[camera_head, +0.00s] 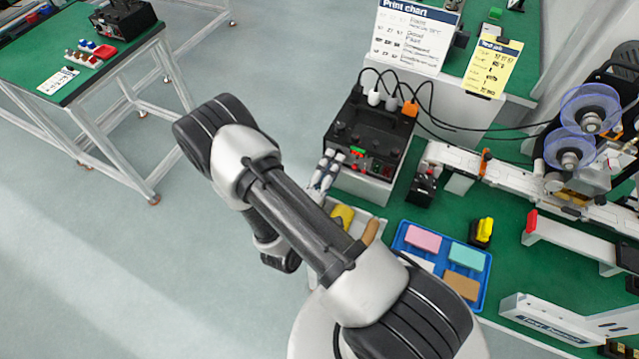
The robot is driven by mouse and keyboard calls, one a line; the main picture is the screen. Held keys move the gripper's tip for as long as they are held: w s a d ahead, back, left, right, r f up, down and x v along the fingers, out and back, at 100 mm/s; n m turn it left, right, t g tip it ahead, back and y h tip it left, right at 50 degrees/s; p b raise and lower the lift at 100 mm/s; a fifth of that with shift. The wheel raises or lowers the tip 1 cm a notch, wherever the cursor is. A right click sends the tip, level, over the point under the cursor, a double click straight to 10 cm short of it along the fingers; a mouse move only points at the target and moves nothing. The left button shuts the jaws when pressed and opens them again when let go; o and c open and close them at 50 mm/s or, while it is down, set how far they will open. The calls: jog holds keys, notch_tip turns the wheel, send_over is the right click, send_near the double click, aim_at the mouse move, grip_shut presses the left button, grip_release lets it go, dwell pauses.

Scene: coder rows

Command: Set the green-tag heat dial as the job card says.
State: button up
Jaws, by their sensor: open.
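A black control box (372,135) stands on the green bench with small knobs and buttons on its front. A small green tag (357,151) shows on that front, with red parts near it. The heat dial beside it is too small to make out. My gripper (333,158) is open at the left part of the box front, just left of the green tag. I cannot tell whether it touches a dial. The yellow job card (492,66) stands behind the box at the upper right; its handwriting is too small to read. The white print chart (415,36) stands left of it.
A blue tray (400,240) with coloured blocks lies in front, right of my arm. A printer with purple reels (590,108) stands to the right. A second green table (75,50) is at upper left.

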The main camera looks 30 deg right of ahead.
jog(key=v, duration=1)
jog(key=shift+s+a, duration=0.25)
